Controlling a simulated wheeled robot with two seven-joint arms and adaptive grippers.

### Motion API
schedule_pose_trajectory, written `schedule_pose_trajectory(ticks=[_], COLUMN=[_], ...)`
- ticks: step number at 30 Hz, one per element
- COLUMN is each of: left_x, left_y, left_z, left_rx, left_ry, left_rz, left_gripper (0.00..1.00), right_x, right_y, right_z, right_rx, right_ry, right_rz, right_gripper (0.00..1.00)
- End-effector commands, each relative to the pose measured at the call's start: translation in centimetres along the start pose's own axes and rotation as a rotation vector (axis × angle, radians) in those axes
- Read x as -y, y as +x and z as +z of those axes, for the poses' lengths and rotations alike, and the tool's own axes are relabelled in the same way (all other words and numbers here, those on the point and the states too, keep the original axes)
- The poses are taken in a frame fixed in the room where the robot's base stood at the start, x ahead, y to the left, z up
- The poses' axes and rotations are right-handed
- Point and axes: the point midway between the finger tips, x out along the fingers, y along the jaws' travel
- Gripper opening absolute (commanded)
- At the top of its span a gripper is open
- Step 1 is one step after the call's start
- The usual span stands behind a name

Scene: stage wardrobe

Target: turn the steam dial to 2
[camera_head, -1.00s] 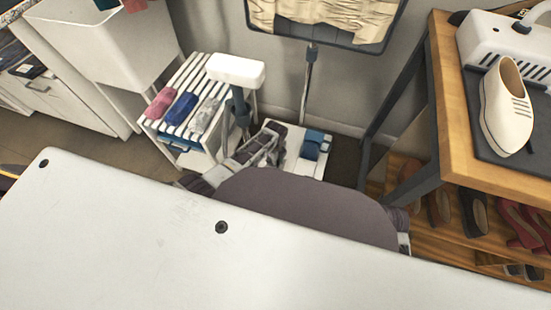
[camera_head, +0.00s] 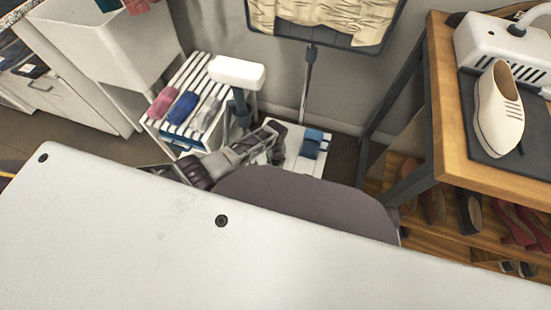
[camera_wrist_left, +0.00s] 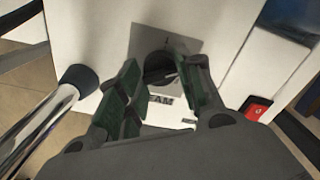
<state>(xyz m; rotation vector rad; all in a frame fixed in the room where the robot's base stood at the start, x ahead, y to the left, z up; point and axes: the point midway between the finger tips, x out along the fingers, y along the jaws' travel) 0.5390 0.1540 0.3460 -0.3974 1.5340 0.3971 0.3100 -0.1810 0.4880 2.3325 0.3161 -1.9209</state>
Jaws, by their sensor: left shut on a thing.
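The steam dial (camera_wrist_left: 156,64) is a dark round knob on a grey plate (camera_wrist_left: 185,42) on a white housing, seen in the left wrist view. A light line shows on the knob, but I cannot read its setting. Lettering below is partly hidden by a finger. My left gripper (camera_wrist_left: 158,76) is shut on the dial, with a green-padded finger on either side. In the head view, my left gripper (camera_head: 272,138) is at the small white steamer base (camera_head: 305,165) with a blue part (camera_head: 312,145); the dial is hidden there. My right gripper is not in view.
A red switch (camera_wrist_left: 256,108) and a shiny pole (camera_wrist_left: 35,125) flank the dial. A slatted white stand (camera_head: 183,112) with rolled cloths is left of the base. A wooden bench (camera_head: 445,150) stands right.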

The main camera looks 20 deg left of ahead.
Motion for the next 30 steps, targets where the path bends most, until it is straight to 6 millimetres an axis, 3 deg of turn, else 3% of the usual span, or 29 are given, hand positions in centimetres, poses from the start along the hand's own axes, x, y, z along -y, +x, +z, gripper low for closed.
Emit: schedule_pose_trajectory(ticks=[14,15,19,30], left_x=[-0.16,-0.16,-0.12,-0.01], left_y=[0.09,0.08,0.07,-0.02], left_z=[0.01,0.01,0.01,0.01], left_rx=[0.0,0.0,0.0,0.0], left_ry=[0.017,0.017,0.017,0.017], left_rz=[0.003,0.003,0.002,0.0], left_gripper=[0.12,0.4,0.56,0.57], right_x=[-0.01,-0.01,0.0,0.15], right_y=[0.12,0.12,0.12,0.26], right_z=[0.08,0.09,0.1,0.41], right_rx=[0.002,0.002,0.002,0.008], right_ry=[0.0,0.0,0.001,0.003], right_rz=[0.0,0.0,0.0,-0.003], right_gripper=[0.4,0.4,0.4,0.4])
